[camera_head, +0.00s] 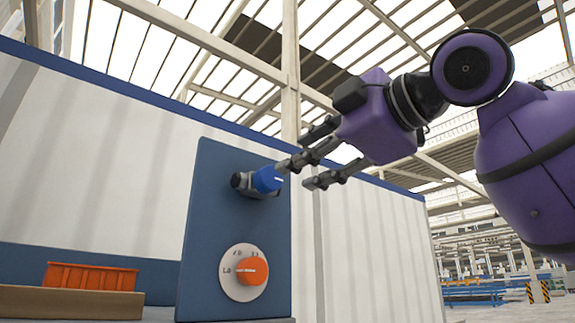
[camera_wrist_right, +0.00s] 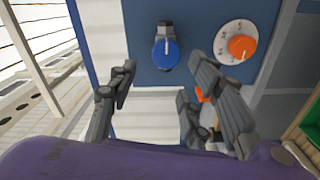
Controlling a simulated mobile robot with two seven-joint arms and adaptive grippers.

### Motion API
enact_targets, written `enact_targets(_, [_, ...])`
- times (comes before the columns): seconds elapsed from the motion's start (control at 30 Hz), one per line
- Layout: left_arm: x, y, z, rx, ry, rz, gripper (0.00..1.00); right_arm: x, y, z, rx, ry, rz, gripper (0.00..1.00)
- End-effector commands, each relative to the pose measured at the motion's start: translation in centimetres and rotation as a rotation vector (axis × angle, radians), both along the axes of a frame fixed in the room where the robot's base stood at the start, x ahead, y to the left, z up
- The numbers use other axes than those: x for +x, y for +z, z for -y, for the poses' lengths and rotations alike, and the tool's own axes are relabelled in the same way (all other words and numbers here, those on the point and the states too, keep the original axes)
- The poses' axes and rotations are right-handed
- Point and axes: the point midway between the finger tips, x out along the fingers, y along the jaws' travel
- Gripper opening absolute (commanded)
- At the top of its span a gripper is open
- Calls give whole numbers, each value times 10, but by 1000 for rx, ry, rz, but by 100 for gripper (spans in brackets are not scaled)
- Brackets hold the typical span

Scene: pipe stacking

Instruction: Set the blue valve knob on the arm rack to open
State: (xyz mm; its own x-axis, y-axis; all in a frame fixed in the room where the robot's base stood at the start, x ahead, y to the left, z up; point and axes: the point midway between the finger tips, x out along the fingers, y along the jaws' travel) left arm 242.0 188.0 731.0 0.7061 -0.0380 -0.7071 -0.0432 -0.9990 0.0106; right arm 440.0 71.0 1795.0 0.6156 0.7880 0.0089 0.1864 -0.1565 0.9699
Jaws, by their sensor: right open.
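The blue valve knob (camera_head: 267,180) sits on a dark fitting high on the upright dark blue panel (camera_head: 213,225). It also shows in the right wrist view (camera_wrist_right: 166,56), with a pale mark on its face. My right gripper (camera_head: 299,164) is open, its fingers just right of the knob in the head view and pointing toward it. In the right wrist view (camera_wrist_right: 160,80) the knob lies beyond and between the spread fingers, and nothing is held. Contact with the knob cannot be told for certain. My left gripper is not in view.
An orange dial (camera_head: 252,271) on a white numbered disc sits lower on the same panel. An orange bin (camera_head: 91,277) stands behind a tan board (camera_head: 70,302) at the lower left. A white corrugated wall (camera_head: 110,170) rises behind the panel.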

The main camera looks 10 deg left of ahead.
Motion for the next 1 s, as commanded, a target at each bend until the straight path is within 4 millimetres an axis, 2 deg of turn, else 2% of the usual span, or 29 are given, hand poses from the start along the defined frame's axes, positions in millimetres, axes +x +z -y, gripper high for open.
enact_targets(0.1, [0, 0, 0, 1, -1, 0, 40, -12, 0, 16, -1, -2, 2, 45])
enact_targets(0.3, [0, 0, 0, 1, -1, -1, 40, -22, 0, 29, 0, 0, 1, 45])
enact_targets(1.0, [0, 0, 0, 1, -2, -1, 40, -24, 3, 29, 27, 6, -14, 45])
